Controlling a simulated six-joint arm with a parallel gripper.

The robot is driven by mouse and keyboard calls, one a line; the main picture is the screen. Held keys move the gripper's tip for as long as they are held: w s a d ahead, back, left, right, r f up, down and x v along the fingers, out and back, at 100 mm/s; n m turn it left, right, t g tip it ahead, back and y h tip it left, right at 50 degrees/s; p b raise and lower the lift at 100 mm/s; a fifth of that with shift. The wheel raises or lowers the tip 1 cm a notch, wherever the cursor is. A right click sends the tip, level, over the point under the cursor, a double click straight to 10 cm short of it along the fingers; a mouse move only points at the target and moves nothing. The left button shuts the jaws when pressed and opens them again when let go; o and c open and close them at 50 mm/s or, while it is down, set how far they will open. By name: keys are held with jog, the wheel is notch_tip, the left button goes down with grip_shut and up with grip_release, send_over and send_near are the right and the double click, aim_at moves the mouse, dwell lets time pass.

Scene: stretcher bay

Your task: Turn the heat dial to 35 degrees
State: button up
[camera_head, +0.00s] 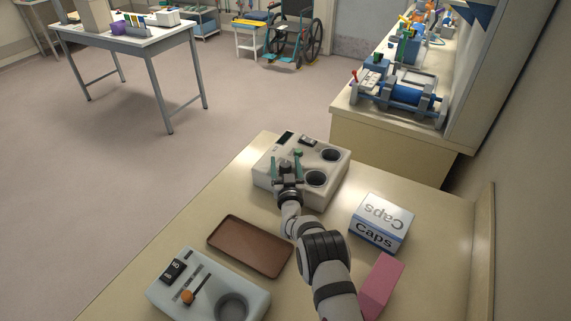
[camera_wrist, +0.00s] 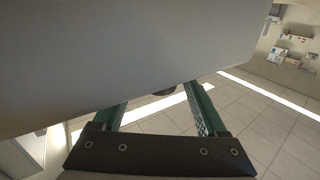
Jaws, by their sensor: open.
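A pale heater box (camera_head: 327,195) with two round dark wells stands at the far end of the table. My gripper (camera_head: 285,160) is at its near left part, with two green fingers spread apart. In the wrist view my gripper (camera_wrist: 160,100) is open, its fingers reaching up to a large pale surface. A small dark rounded part (camera_wrist: 164,93) shows at that surface's edge, between the fingers; I cannot tell whether it is the heat dial. The fingers hold nothing that I can see. The dial's marks and setting cannot be read, and my gripper hides part of the box.
A brown tray (camera_head: 250,247) lies left of my arm. A grey device (camera_head: 250,285) with an orange-knobbed slider stands at the front left. A Caps box (camera_head: 381,222) and a pink block (camera_head: 382,283) are on the right. Bare table lies between them and the right edge.

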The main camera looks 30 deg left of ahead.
grip_shut()
jog(key=shift+w+n+g+y, duration=0.1)
jog(key=shift+n+g+y, duration=0.5)
jog(key=shift+n+y, duration=0.15)
jog(key=shift+n+g+y, duration=0.75)
jog(key=shift+g+y, duration=0.25)
jog(key=shift+y, duration=0.05)
grip_release()
jog(key=v, duration=1.2)
